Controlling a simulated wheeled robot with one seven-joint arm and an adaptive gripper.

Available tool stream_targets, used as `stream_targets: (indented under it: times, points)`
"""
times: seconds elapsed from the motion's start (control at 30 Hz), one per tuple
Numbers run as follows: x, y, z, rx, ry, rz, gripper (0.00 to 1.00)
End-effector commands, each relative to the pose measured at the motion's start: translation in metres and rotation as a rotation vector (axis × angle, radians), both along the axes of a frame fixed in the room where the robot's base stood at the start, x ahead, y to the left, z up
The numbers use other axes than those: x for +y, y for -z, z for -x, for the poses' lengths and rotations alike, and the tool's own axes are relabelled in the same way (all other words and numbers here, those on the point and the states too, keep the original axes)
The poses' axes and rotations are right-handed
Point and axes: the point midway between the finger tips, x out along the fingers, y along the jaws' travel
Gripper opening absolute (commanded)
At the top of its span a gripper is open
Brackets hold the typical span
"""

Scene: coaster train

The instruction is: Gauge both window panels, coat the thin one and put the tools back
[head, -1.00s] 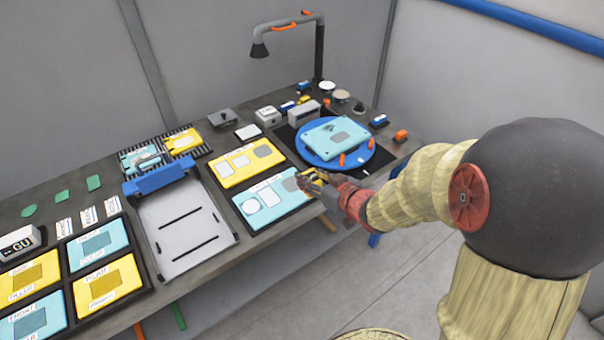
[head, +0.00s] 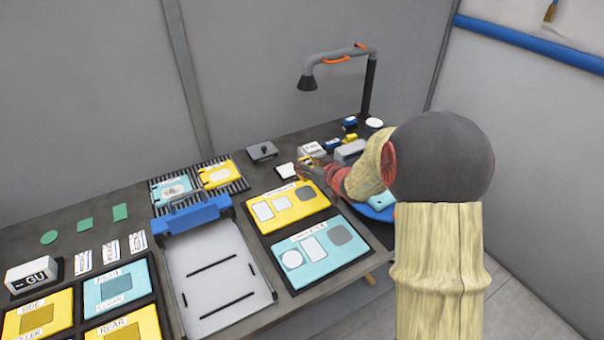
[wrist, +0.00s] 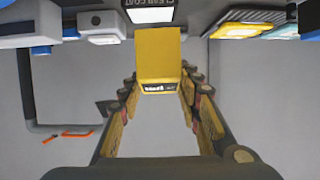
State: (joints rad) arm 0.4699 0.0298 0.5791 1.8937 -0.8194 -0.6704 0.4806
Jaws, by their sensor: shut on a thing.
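My gripper (head: 312,172) is shut on a yellow block-shaped tool with a small dark marked strip on its end; the tool (wrist: 158,60) shows between the fingers in the wrist view. The gripper holds it above the table, behind the yellow board and near a white pad (head: 285,170). A light-blue panel (head: 378,202) on the blue turntable (head: 368,212) is mostly hidden by my arm. A light-blue piece (head: 172,188) and a yellow piece (head: 217,174) lie in the black slatted racks.
A grey lamp (head: 368,85) stands at the back. Labelled cards (head: 112,288) fill the front left. Small items crowd the back right.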

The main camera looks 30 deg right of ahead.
Motion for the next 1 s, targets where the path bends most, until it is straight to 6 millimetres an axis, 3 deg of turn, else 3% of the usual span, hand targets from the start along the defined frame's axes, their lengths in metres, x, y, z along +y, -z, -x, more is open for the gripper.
stream_targets:
  times: [0.33, 1.0]
  points:
    - [-0.002, 0.012, -0.001, 0.006, 0.011, -0.01, 0.0]
    - [-0.002, 0.069, -0.001, 0.007, 0.012, -0.012, 0.0]
